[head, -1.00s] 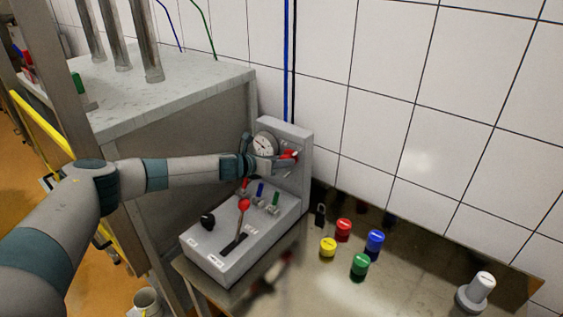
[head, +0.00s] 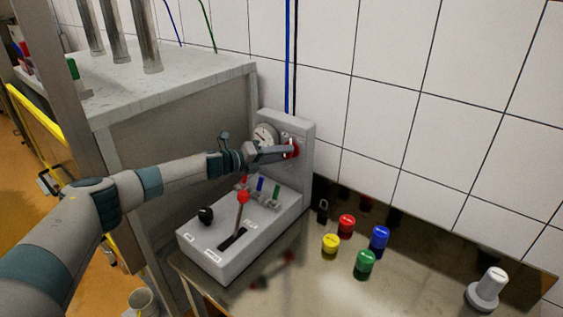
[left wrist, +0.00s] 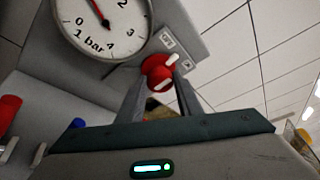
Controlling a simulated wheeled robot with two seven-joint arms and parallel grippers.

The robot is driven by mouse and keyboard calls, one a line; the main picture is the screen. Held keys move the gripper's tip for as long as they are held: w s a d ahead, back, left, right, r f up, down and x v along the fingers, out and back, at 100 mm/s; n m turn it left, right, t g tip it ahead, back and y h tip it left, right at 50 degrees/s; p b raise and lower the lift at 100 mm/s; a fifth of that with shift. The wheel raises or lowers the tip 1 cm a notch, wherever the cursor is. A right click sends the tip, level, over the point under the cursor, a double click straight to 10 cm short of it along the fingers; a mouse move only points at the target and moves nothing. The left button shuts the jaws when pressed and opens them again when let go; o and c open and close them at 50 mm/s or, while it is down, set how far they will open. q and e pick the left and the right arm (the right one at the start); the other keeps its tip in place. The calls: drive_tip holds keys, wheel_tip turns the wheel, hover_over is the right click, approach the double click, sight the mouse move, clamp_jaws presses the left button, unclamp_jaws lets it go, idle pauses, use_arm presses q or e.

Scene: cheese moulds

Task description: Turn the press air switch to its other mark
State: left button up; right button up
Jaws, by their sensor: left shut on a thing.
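The press air switch is a red knob (head: 293,150) on the upright panel of the grey control box (head: 291,123), right of the round gauge (head: 264,134). In the left wrist view the red knob (left wrist: 156,68) carries white marks, and two small labels (left wrist: 168,43) sit just beyond it on the panel. I cannot tell which label the knob points to. My left gripper (head: 288,149) reaches in from the left and is shut on the knob, one finger on each side. In the left wrist view its fingers (left wrist: 160,86) close around it. My right gripper is not in view.
Below the gripper, the box has a red-topped lever (head: 242,197), a black knob (head: 205,215) and small coloured toggles (head: 260,185). Several coloured caps, a padlock (head: 323,209) and a grey-white knob piece (head: 488,288) stand on the metal table (head: 410,285). A tiled wall is behind.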

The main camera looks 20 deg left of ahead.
use_arm(q)
drive_tip(key=n+h+b, duration=0.1)
drive_tip(key=n+b, duration=0.1)
drive_tip(key=f+n+t+b, duration=0.1)
drive_tip(key=n+b, duration=0.1)
drive_tip(key=shift+a+h+b, duration=0.1)
drive_tip(key=shift+h+b, duration=0.25)
drive_tip(key=shift+h, duration=0.05)
drive_tip(key=shift+n+b, duration=0.7)
drive_tip(key=shift+r+n+t+h+b, duration=0.15)
drive_tip(key=shift+n+t+h+b, duration=0.15)
drive_tip(key=shift+n+t+b, duration=0.5)
drive_tip(key=shift+r, duration=0.1)
drive_tip(key=o, duration=1)
drive_tip(key=shift+o, duration=0.2)
